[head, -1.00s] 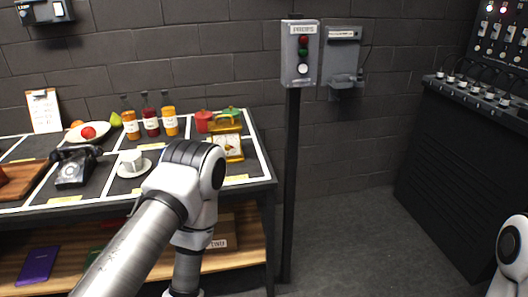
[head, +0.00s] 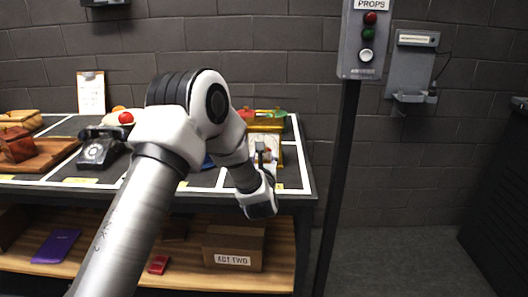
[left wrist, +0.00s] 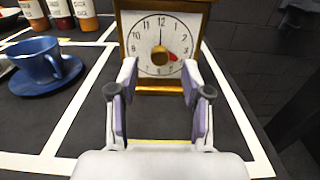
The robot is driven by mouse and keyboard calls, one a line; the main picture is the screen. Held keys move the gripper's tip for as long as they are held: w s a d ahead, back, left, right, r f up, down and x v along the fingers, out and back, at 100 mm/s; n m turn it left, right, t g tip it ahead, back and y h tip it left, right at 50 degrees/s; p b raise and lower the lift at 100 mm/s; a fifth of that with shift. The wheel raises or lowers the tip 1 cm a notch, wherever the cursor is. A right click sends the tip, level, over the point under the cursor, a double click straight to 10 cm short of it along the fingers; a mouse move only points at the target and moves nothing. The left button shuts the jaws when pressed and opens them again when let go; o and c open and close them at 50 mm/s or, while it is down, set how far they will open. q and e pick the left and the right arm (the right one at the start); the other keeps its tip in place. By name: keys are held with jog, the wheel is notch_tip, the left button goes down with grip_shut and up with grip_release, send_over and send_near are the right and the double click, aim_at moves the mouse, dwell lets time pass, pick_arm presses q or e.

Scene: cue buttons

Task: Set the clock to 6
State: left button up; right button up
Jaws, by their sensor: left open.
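The clock stands upright on the table. In the left wrist view the clock (left wrist: 160,20) has a brass-coloured case and a white face with black numerals. One thin dark hand points up near 12. A red mark shows near 4 to 5, and a brass knob (left wrist: 159,55) sits at the centre. My left gripper (left wrist: 160,85) is open and empty, its two fingers either side of the lower part of the face, in front of it. In the head view my left gripper (head: 264,158) is in front of the clock, which it partly hides. My right gripper is not in view.
A blue cup (left wrist: 45,60) on a blue saucer stands left of the clock; sauce bottles (left wrist: 82,14) stand behind. A black telephone (head: 98,150) and wooden board (head: 50,155) are further left. A button box on a post (head: 366,40) stands right of the table.

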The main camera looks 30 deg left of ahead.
pick_arm(q)
jog(key=x, duration=0.4)
jog(key=shift+w+a+f, duration=0.1)
jog(key=shift+w+f, duration=0.1)
jog(key=shift+f, duration=0.1)
jog(key=shift+s+r, duration=0.25)
jog(key=shift+r, duration=0.05)
jog(key=shift+c, duration=0.3)
jog(key=shift+f, duration=0.1)
grip_shut()
jog(key=shift+f, duration=0.1)
